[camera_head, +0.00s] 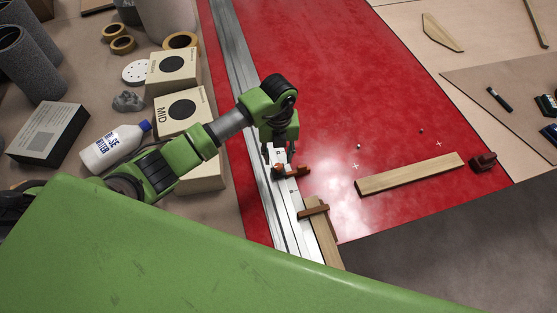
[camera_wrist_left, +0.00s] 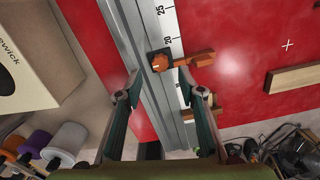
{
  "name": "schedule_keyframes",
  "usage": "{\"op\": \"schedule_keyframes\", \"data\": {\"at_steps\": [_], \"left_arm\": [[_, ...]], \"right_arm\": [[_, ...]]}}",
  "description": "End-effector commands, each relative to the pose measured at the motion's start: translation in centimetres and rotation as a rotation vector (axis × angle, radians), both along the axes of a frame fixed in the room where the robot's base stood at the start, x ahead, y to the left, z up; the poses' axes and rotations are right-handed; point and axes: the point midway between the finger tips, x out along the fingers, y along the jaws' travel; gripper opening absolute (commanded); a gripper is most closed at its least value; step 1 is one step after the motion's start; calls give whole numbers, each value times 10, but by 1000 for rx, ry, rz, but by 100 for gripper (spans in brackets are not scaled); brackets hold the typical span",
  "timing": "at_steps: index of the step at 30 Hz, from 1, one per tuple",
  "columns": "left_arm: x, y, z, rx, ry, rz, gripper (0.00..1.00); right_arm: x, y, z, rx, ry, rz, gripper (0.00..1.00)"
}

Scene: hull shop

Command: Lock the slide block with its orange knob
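The slide block sits on the ruled aluminium rail (camera_head: 238,75). The knob's turn angle is hard to read. My right gripper is in neither view.
A second brown piece (camera_head: 313,211) lies across a wooden strip (camera_head: 325,235) beside the rail's near end. A wooden bar (camera_head: 410,174) and a dark red block (camera_head: 483,162) lie on the red panel.

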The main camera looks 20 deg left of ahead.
Motion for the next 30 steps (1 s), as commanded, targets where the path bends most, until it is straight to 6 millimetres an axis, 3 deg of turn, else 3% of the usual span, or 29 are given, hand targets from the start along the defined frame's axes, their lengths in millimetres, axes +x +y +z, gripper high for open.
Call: {"op": "schedule_keyframes", "data": {"at_steps": [3,9,20,24,30], "left_arm": [[-1,-1,-21,-1,4,1,36],[0,-1,-43,-2,0,0,36],[0,0,-49,-2,-1,0,36],[0,0,-49,-2,-1,0,2],[0,0,-49,-1,-2,-1,0]], "right_arm": [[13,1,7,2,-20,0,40],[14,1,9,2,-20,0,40],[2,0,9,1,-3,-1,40],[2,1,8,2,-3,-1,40],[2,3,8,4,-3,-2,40]]}}
